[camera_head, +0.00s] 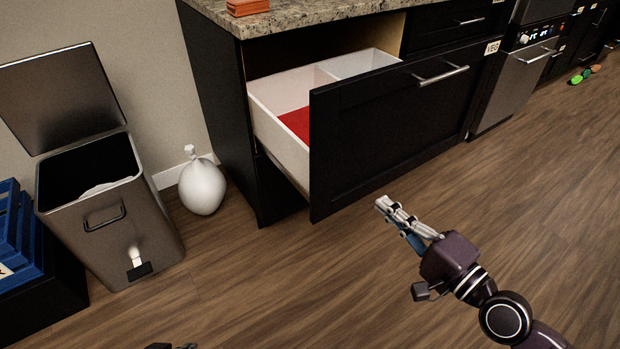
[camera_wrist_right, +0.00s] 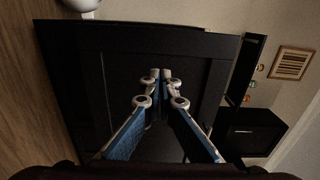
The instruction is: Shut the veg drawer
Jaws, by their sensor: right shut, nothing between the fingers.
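The veg drawer (camera_head: 400,125) is pulled out from the black cabinet in the head view. It has a black front, a silver bar handle (camera_head: 441,76) and white inner walls with a divider and a red patch inside. A VEG label (camera_head: 492,48) is on the cabinet at its right. My right gripper (camera_head: 381,203) is shut and empty, in front of and below the drawer front, apart from it in the head view. In the right wrist view its fingertips (camera_wrist_right: 160,75) meet, with the dark panel (camera_wrist_right: 195,55) ahead of them. At the bottom edge a small dark part may be my left gripper.
An open bin (camera_head: 110,210), a white tied bag (camera_head: 202,186) and blue crates (camera_head: 20,235) stand at the left. A granite counter (camera_head: 320,10) overhangs the cabinet. An oven (camera_head: 518,85) is at the right. The wooden floor (camera_head: 270,290) in front is clear.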

